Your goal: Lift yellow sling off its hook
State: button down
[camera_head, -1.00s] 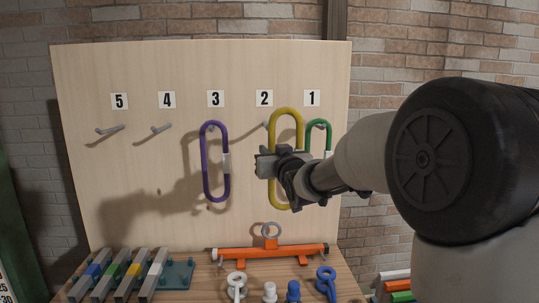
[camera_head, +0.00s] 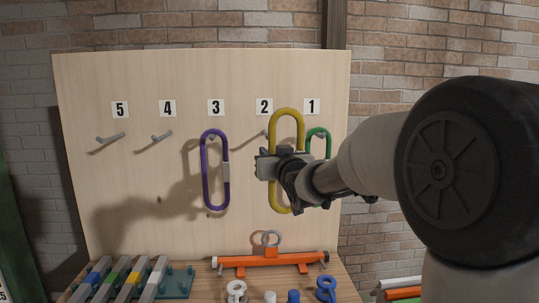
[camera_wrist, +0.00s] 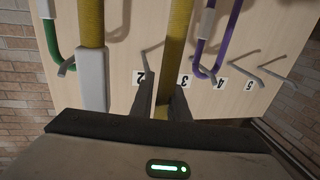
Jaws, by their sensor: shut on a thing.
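The wrist view, which looks upside down, shows a yellow strand (camera_wrist: 180,25) running between the fingers (camera_wrist: 163,95). The other strand has a pale sleeve (camera_wrist: 93,78). Hook 2 (camera_head: 266,131) shows just left of the sling in the head view, below the loop's top. It appears between the strands in the wrist view (camera_wrist: 151,48). I cannot tell whether it still touches the sling.
The purple sling (camera_head: 204,172) hangs on hook 3 to the left. The green sling (camera_head: 327,145) hangs close on the right at hook 1. Hooks 4 (camera_head: 160,136) and 5 (camera_head: 111,138) are bare. An orange bar (camera_head: 245,261) stands on the bench below.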

jog(key=s+b, duration=0.1)
jog(key=s, duration=1.1)
jog(key=shift+s+b, duration=0.3)
jog(key=shift+s, duration=0.1)
dwell(0.3)
jog(key=s+b, duration=0.1)
jog(key=s, duration=1.5)
dwell(0.4)
